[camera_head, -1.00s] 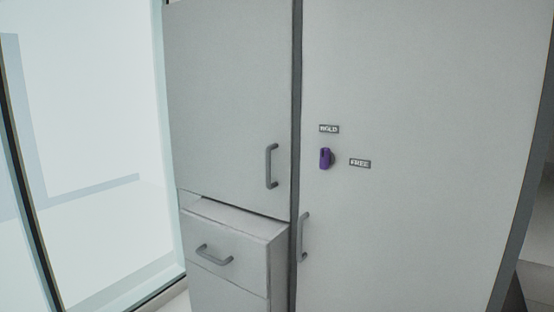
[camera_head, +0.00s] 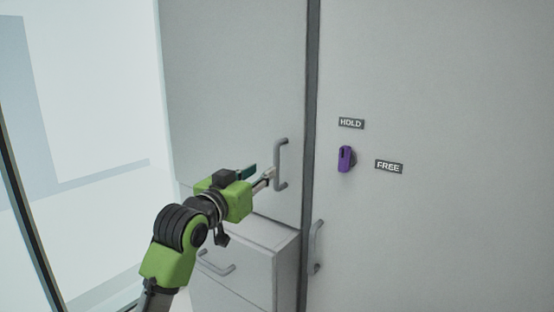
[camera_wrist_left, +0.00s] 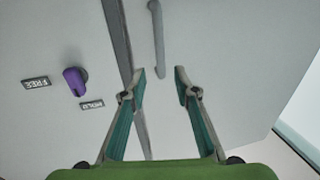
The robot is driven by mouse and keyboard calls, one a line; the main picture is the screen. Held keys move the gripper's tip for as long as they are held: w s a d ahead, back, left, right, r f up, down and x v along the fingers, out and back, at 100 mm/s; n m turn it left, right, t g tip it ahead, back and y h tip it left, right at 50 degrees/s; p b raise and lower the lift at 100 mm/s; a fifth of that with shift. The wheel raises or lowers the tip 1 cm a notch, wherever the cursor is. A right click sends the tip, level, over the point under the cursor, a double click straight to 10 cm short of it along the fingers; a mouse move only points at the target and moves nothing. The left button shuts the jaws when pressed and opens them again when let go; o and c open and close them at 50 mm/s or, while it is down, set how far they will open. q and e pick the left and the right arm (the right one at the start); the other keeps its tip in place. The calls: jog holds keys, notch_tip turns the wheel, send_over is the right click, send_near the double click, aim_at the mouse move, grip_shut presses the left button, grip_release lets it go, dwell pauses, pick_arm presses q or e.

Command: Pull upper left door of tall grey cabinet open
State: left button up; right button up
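The upper left door (camera_head: 235,80) of the tall grey cabinet is shut. Its vertical grey bar handle (camera_head: 282,163) is near the door's right edge, and the handle also shows in the left wrist view (camera_wrist_left: 157,40). My left gripper (camera_head: 262,177) is just left of the handle in the head view. In the left wrist view my left gripper (camera_wrist_left: 160,88) is open, with its two fingers apart and nothing between them. The handle lies ahead of the fingertips, roughly in line with the gap. My right gripper is not in view.
Below is a drawer (camera_head: 245,255), slightly pulled out, its handle partly behind my left arm. The large right door (camera_head: 450,220) has a purple knob (camera_head: 346,158), HOLD and FREE labels, and a handle (camera_head: 316,245). A glass panel (camera_head: 80,120) stands at left.

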aim_at(275, 162)
pick_arm(q)
jog(key=p+x, duration=0.1)
jog(key=x, duration=0.7)
jog(key=shift+w+d+f, duration=0.1)
jog(key=shift+w, duration=0.2)
jog(key=shift+p+x, duration=0.35)
jog(key=shift+x, duration=0.4)
jog(key=shift+f, duration=0.1)
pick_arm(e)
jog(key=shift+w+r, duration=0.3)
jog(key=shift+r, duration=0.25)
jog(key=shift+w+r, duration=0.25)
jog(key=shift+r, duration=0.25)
pick_arm(q)
grip_shut()
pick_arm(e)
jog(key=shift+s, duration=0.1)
